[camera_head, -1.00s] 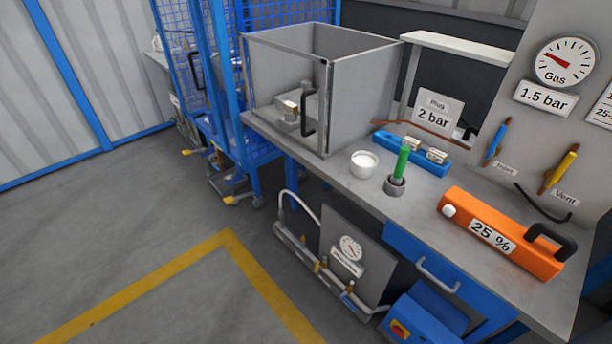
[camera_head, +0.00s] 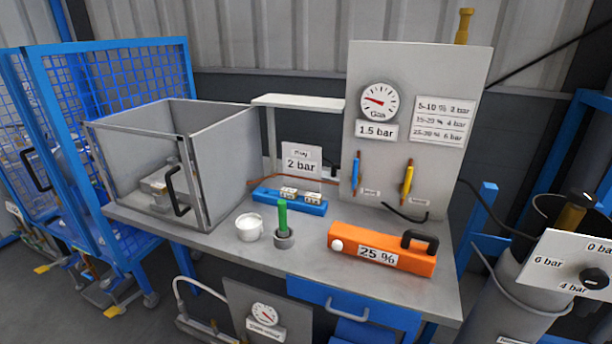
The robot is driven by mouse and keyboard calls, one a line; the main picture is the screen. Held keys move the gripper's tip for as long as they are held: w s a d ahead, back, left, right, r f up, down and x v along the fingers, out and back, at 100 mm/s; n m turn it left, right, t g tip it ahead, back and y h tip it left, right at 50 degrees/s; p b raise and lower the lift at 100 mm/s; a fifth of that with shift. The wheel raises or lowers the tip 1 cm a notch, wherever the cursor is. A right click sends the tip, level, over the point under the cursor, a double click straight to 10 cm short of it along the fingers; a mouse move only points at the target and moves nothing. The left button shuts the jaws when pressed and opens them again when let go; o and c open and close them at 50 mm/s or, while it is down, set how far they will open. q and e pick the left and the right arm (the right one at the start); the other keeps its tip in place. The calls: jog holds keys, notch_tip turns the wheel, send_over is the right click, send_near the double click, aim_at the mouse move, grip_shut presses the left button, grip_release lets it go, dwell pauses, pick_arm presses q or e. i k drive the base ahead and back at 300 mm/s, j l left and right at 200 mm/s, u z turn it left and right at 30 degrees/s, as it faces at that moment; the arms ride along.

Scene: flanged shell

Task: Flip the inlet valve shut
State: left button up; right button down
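The upright grey panel (camera_head: 385,150) at the back of the bench carries two lever handles. The blue lever (camera_head: 357,172) is on the left and stands nearly vertical, with a small label (camera_head: 371,191) beside its lower end. That label is too small to read surely, but the blue lever may be the inlet valve. The yellow lever (camera_head: 407,181) is to its right, also nearly vertical, with another small label (camera_head: 420,202) that seems to read "Vent". A round gas gauge (camera_head: 379,101) with a "1.5 bar" plate (camera_head: 376,130) sits above the blue lever. Neither of my grippers is in view.
The orange "25 %" instrument (camera_head: 350,243) lies on the bench in front of the panel. A green rod in a dark holder (camera_head: 283,238), a white cup (camera_head: 249,227) and a blue block (camera_head: 290,202) stand left. An open metal box (camera_head: 225,150) fills the left end. A cylinder (camera_head: 525,285) stands right.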

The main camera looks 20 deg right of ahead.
aim_at(354, 182)
jog(key=z, duration=1.15)
jog(key=i+j+u, duration=0.15)
